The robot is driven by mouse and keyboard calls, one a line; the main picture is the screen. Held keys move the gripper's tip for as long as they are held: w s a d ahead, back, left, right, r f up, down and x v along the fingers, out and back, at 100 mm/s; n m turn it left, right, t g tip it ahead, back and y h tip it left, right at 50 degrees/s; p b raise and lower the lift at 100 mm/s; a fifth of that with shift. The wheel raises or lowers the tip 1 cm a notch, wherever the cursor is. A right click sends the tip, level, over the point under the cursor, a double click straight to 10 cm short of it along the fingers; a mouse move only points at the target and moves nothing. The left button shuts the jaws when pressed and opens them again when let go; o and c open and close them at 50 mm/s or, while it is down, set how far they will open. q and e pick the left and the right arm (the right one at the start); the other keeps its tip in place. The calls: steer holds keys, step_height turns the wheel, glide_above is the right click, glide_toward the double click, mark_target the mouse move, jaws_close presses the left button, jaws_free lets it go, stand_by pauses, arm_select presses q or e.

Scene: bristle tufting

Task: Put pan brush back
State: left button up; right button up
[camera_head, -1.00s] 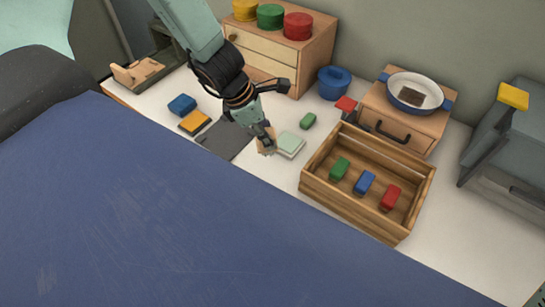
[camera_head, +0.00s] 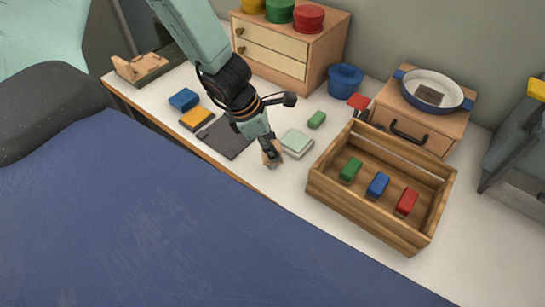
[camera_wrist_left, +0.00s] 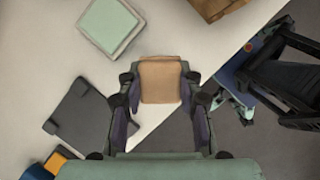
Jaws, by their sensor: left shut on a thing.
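My left gripper (camera_head: 271,154) is shut on a tan block (camera_head: 272,157), near the table's front edge. In the left wrist view, the tan block (camera_wrist_left: 160,80) sits between both fingers (camera_wrist_left: 160,98). Its underside is hidden, so I cannot tell whether it has bristles. A white pan with blue handles (camera_head: 433,84) stands on a small wooden drawer cabinet (camera_head: 438,137) at the right. A dark brown block (camera_head: 430,96) lies in the pan. My right gripper is not in view.
A pale green square pad (camera_head: 296,143) lies just right of the gripper, and a dark grey flat plate (camera_head: 227,139) to its left. A wooden crate (camera_head: 357,212) with green, blue and red blocks stands further right. A blue pot (camera_head: 346,80) stands behind.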

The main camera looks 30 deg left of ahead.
arm_select(q)
steer(key=shift+s+d+f+b, duration=0.1)
steer(key=shift+f+b, duration=0.25)
steer(key=shift+f, duration=0.05)
step_height(320, 180, down, 3)
steer(key=shift+r+b, duration=0.15)
steer(key=shift+b, duration=1.05)
steer(key=shift+w+a, duration=0.2)
steer(key=shift+s+d+r, duration=0.1)
steer(key=shift+s+d, duration=0.05)
steer(key=shift+s, duration=0.05)
steer(key=o, duration=1.1)
steer(key=shift+w+f, duration=0.15)
steer(key=shift+f, duration=0.15)
steer(key=shift+r, duration=0.1)
